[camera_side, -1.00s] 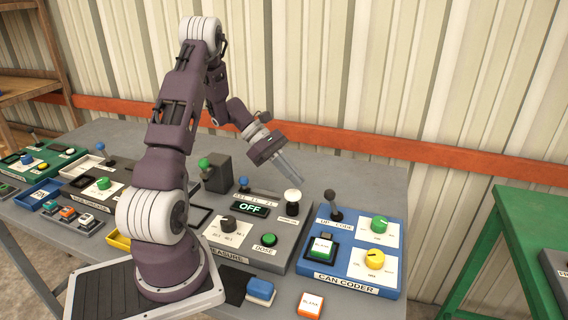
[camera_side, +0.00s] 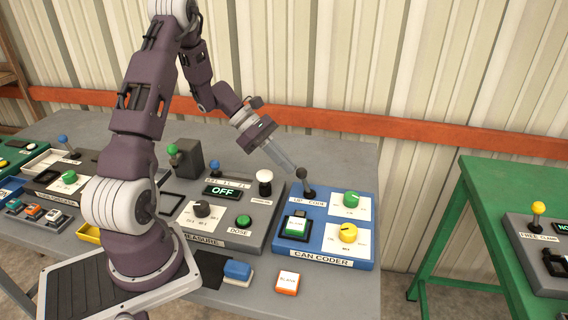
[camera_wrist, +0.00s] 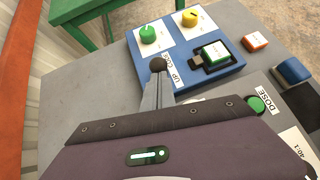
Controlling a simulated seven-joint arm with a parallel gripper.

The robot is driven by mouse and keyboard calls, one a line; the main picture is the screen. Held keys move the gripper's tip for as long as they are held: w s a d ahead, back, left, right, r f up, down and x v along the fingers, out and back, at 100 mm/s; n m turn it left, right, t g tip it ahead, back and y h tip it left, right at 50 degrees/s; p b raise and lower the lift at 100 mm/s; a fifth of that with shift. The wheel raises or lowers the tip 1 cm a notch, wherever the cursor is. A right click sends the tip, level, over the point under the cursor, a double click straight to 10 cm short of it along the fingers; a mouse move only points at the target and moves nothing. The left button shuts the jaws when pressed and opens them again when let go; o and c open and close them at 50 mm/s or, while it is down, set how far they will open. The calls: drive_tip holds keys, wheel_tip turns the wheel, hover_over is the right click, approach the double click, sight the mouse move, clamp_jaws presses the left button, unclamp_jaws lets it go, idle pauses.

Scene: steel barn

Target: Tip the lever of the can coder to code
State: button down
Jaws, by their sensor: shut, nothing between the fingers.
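The can coder (camera_side: 317,256) is a blue panel at the right end of the grey table. Its lever (camera_side: 308,187) has a dark ball knob and stands at the panel's back left, by the "UP" and "CODE" labels. My gripper (camera_side: 293,171) is shut and empty, its fingertips right at the knob. In the wrist view the gripper (camera_wrist: 157,78) points at the dark knob (camera_wrist: 158,64), and the fingers hide most of the lever's shaft. I cannot tell whether they touch. The panel also carries a green knob (camera_side: 351,199), a yellow knob (camera_side: 348,233) and a green button (camera_side: 296,226).
The grey measure panel (camera_side: 236,232) with a white-topped lever (camera_side: 265,180) adjoins on the left. A blue block (camera_side: 238,270) and an orange-and-white block (camera_side: 288,282) lie in front. A green table (camera_side: 480,215) stands to the right. The corrugated wall is behind.

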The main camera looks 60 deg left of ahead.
drive_tip(key=shift+w+d+r+g+y, duration=0.65)
drive_tip(key=shift+w+d+g+y, duration=0.15)
drive_tip(key=shift+y, duration=0.1)
drive_tip(key=shift+w+d+r+g+y, duration=0.25)
drive_tip(key=shift+w+d+g+y, duration=0.15)
drive_tip(key=shift+w+d+y, duration=0.1)
drive_tip(key=shift+w+d+r, duration=0.2)
drive_tip(key=shift+w+d, duration=0.9)
drive_tip(key=shift+w, duration=0.05)
